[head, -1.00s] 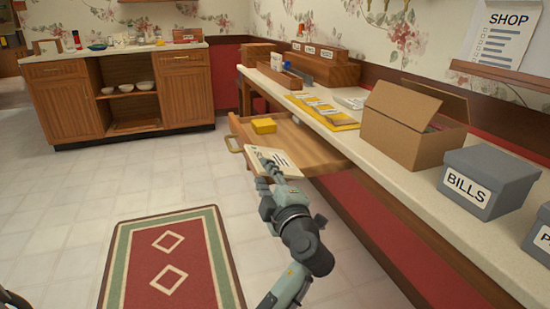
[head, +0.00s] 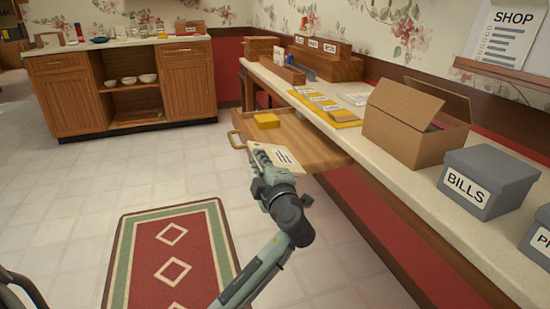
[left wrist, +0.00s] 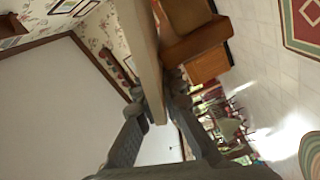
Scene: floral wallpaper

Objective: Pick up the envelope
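A cream envelope (head: 284,156) with dark writing shows at the tip of my left gripper (head: 266,158), in front of the open wooden drawer (head: 318,150). In the left wrist view the two fingers of the left gripper (left wrist: 160,110) close on either side of the envelope (left wrist: 142,60), which shows nearly edge-on as a long beige strip. The gripper hides part of the envelope in the head view. My right gripper is not in view.
A yellow block (head: 266,121) lies in the drawer. The counter (head: 395,170) bears yellow envelopes (head: 328,107), an open cardboard box (head: 405,130) and a grey BILLS box (head: 485,185). A red rug (head: 170,255) lies on the open tiled floor. A cabinet (head: 185,85) stands behind.

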